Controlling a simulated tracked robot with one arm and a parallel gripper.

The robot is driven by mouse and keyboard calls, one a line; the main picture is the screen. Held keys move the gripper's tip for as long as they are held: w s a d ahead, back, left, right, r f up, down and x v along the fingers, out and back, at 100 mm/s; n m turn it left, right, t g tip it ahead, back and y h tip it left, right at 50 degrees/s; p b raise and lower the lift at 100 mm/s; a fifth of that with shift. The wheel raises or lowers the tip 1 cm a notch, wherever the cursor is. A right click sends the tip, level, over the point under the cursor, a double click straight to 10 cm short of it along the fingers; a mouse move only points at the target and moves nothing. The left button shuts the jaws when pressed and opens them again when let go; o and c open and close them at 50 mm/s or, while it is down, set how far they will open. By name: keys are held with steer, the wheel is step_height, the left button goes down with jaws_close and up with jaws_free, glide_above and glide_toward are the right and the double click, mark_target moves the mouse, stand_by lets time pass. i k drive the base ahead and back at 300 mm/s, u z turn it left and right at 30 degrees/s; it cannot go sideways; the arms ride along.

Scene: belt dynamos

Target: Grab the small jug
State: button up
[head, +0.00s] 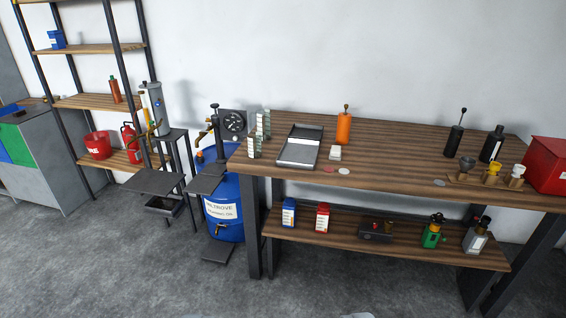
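No object can be surely told as the small jug. A red vessel (131,140) with a narrow top stands on a low shelf at the left, beside a red bucket (97,145). A green can (432,233) and a grey-white can (475,237) stand on the bench's lower shelf. My gripper is not in view; a pale sliver at the bottom edge is too small to identify.
The wooden workbench (400,178) carries a grey tray (300,148), an orange bottle (343,128), dark bottles and a red box (548,165). A blue drum (222,205) and small dark stands are left of it. Grey floor in front is clear.

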mark_target(254, 139)
steer(key=z, duration=0.1)
steer(key=i, duration=1.3)
steer(key=u, duration=0.4)
steer(key=i, duration=1.45)
steer(key=u, duration=0.4)
